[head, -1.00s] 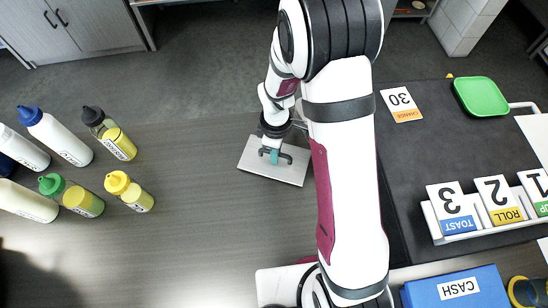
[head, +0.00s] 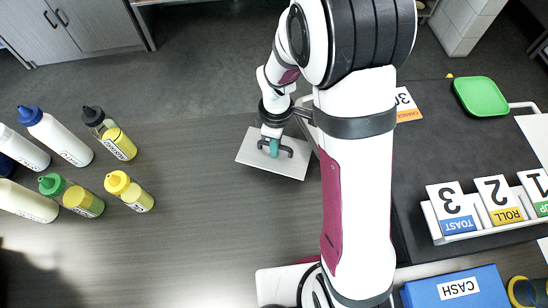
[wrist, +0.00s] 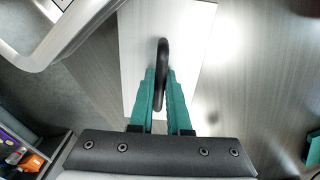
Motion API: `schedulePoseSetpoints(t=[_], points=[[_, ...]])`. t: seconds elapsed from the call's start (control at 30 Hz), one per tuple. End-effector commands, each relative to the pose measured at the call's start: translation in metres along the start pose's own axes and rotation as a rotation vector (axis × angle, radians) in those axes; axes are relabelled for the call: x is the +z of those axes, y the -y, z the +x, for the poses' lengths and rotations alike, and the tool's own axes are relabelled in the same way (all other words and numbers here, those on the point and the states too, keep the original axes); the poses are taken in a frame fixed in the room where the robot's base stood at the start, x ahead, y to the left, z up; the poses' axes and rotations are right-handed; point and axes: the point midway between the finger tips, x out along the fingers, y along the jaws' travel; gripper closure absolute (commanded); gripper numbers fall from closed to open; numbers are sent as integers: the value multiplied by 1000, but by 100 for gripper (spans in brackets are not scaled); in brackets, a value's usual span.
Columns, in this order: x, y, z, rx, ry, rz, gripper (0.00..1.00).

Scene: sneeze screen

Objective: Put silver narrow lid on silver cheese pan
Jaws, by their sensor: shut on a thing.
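The silver narrow lid (head: 293,167) is a flat pale rectangular plate with a black loop handle. It is near the far edge of the wooden counter in the head view, and it fills the upper middle of the wrist view (wrist: 190,30). My gripper (head: 273,148) points down over the lid. Its green fingers (wrist: 160,82) are shut on the black handle (wrist: 162,52). I cannot tell how high the lid is above the counter. I cannot make out the silver cheese pan in either view; my arm covers part of the counter.
Several sauce bottles (head: 129,191) stand at the left. At the right are a dark mat, a green plate (head: 481,97), a number-card rack (head: 440,226) and a blue cash box (head: 455,289). The counter's middle (head: 205,225) is clear. A metal edge (wrist: 75,40) shows upper left in the wrist view.

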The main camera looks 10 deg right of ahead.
Motion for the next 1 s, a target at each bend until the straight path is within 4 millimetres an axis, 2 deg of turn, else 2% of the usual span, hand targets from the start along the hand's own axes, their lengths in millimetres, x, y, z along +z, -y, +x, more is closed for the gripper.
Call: schedulePoseSetpoints(t=[0.17,0.37,0.6,0.8,1.0], points=[[-1,0,-1,1,0,15,100],[-11,2,-11,2,-2,254,100],[0,-22,-90,6,-7,544,100],[18,-30,-157,6,-6,813,100],[33,-29,-202,4,-4,1011,100]])
